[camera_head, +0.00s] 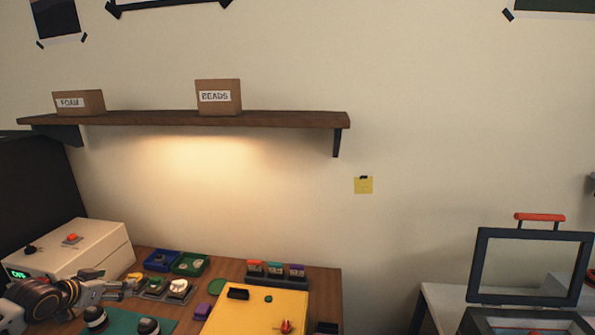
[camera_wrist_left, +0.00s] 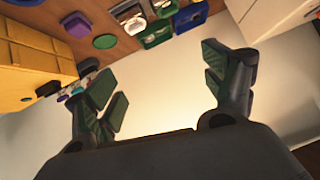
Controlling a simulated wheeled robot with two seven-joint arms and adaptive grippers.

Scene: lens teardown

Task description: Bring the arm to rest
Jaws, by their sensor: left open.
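My left arm (camera_head: 40,298) comes in low at the left edge of the head view. Its gripper (camera_head: 130,286) is over the left part of the wooden table (camera_head: 325,285), in front of the beige box. In the left wrist view the left gripper (camera_wrist_left: 168,85) has its two dark fingers wide apart, with nothing between them. The table's items appear beyond the fingers at the top of that view. My right gripper does not show in either view.
A beige box (camera_head: 75,250) with a red button stands at the left. Blue (camera_head: 162,260) and green (camera_head: 190,263) bins, a yellow box (camera_head: 255,312) and a teal mat (camera_head: 125,324) crowd the table. A shelf (camera_head: 200,118) hangs above. A framed case (camera_head: 530,265) stands at the right.

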